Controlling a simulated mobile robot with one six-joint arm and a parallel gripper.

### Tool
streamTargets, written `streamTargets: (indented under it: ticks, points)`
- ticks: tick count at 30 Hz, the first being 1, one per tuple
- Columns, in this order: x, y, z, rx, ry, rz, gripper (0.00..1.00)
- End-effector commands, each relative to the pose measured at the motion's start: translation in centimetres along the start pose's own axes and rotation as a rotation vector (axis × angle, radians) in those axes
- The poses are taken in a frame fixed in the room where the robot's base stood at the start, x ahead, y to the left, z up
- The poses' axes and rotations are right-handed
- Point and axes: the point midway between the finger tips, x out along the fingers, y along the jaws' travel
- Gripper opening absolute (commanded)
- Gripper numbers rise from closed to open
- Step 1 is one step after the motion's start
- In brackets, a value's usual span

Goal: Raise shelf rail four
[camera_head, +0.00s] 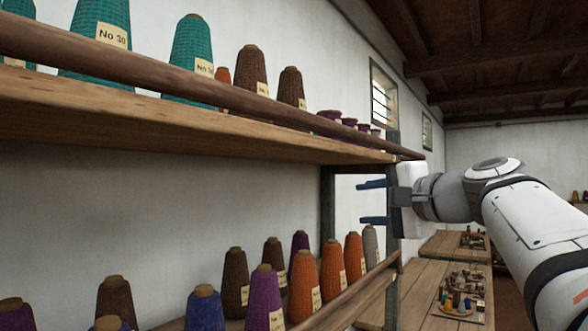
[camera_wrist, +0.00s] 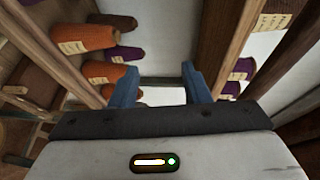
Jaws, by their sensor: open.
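A brown wooden rail (camera_head: 130,70) runs along the front of the upper shelf in the head view. Another rail (camera_head: 347,293) runs in front of the lower row of cones. I cannot tell which of them is rail four. My gripper (camera_head: 362,202) is at the far end of the shelves, between the heights of the two rails. Its blue fingers are apart, one above the other, pointing left with nothing between them. In the wrist view the fingers (camera_wrist: 160,82) are apart and empty, with wooden bars (camera_wrist: 222,45) on both sides. No contact with a rail shows.
Teal and brown yarn cones (camera_head: 192,55) stand on the upper shelf (camera_head: 200,130). Orange, purple and brown cones (camera_head: 304,285) stand below. A dark upright post (camera_head: 392,230) is close to my gripper. Tables with small items (camera_head: 460,290) are at the right.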

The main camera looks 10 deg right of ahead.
Motion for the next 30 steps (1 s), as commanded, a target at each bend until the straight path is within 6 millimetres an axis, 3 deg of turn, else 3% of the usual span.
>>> streamTargets:
  ticks: [1,3,7,13,24,30]
  points:
    - [-0.8,-2.6,-1.1,0.03,0.01,-0.081,0.42]
    - [-1.9,-5.7,-1.9,0.064,0.007,-0.174,0.42]
    - [-3.3,-9.0,-2.4,0.096,-0.004,-0.272,0.42]
    - [-2.8,-10.5,-2.4,0.108,-0.015,-0.303,0.42]
    - [2.5,-12.2,-2.4,0.107,-0.014,-0.301,0.42]
    - [3.7,-12.4,-2.4,0.105,-0.011,-0.301,0.42]
